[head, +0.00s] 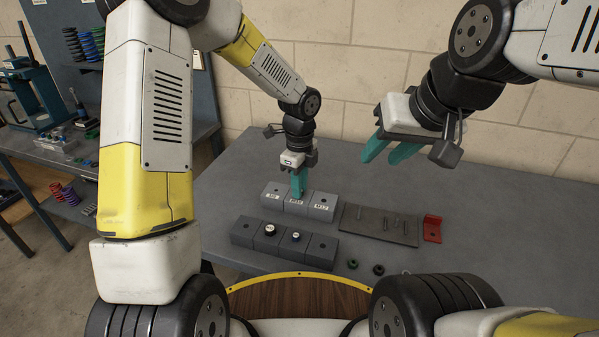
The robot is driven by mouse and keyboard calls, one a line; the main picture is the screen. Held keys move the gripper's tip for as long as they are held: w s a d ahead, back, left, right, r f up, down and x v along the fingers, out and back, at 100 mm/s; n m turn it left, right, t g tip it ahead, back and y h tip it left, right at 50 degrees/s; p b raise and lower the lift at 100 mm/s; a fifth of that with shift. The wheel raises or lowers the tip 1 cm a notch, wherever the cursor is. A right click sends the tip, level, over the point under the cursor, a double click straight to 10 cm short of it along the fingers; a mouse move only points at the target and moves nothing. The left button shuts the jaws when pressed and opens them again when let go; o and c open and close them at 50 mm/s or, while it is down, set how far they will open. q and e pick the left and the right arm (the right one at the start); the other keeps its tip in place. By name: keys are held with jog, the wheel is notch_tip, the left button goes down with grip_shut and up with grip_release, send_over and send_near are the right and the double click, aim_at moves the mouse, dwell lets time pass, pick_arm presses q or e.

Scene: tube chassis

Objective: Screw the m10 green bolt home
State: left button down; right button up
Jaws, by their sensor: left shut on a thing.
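My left gripper (298,196) points straight down with its teal fingers at the top of the middle block (296,208), whose label seems to read M10. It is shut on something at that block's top. The m10 green bolt is hidden by the fingers, so its colour and depth in the block cannot be made out. The M8 block (271,200) and the M12 block (322,211) flank it in the same row. My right gripper (381,159) is above the table to the right, its teal fingers apart and empty.
A dark mat (354,227) with several thin pins lies right, beside a red block (432,229). Two small dark rings (352,264) (378,269) lie in front. The table's right side is clear.

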pick_arm(q)
jog(key=m, duration=0.4)
jog(key=shift+f+m, duration=0.1)
jog(key=shift+m, duration=0.3)
jog(key=m, duration=0.5)
jog(key=c, duration=1.5)
grip_release()
